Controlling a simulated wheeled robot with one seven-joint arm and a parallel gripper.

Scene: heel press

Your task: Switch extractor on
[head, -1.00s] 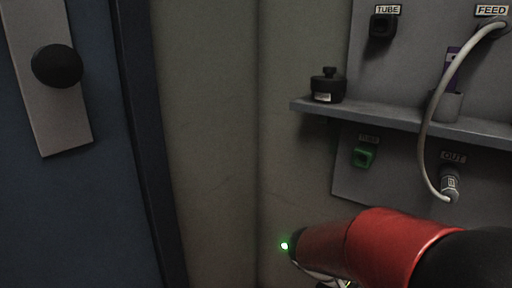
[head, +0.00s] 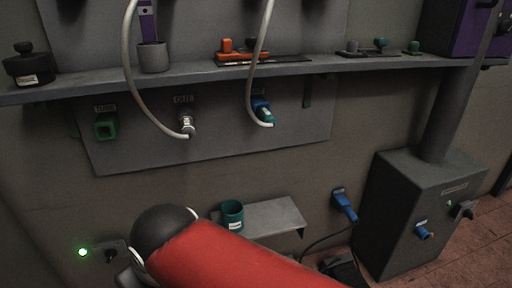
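A dark grey box with a thick duct (head: 445,115) rising from its top stands on the floor at the right in the head view; I take this box (head: 385,205) to be the extractor. Its front has a small label, a blue fitting (head: 425,231) and a grey knob-like part (head: 463,210); I cannot read the label or tell a switch position. A small plate (head: 108,250) with a dark knob and a lit green lamp (head: 82,252) is on the wall at lower left, beside my red and black arm. My gripper's fingers do not show.
A long shelf (head: 190,78) crosses the wall, holding a black pot, a grey cup and orange and green parts. A small low shelf (head: 275,218) carries a teal cup (head: 232,214). White hoses hang to wall sockets. A blue plug (head: 344,205) with a cable is left of the box.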

